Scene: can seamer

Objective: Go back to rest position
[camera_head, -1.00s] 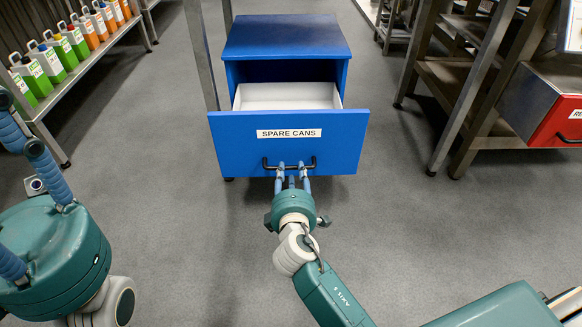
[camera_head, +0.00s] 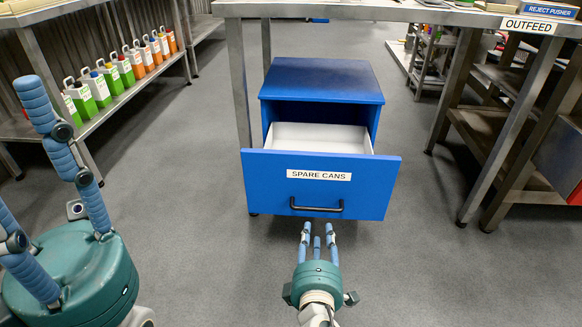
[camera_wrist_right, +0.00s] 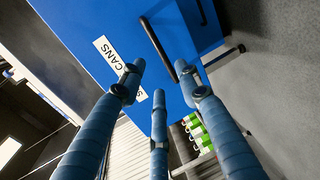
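My right gripper (camera_head: 318,236) is in front of the blue drawer (camera_head: 262,190) labelled SPARE CANS, just below its dark handle (camera_head: 316,208). Its blue fingers are spread apart with nothing between them, clear of the handle. In the right wrist view the open fingers (camera_wrist_right: 160,85) show with the drawer front (camera_wrist_right: 90,25) and handle (camera_wrist_right: 156,42) beyond them. The drawer is pulled open and its white inside looks empty where it shows. My left gripper (camera_head: 60,170) is at the left edge with its blue fingers apart and nothing seen between them.
The blue cabinet (camera_head: 320,78) stands under a metal table (camera_head: 380,12) with an OUTFEED sign (camera_head: 528,25). A shelf (camera_head: 150,100) with green and orange jugs is at the left. A metal rack (camera_head: 490,150) stands at the right. Grey floor around the drawer is clear.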

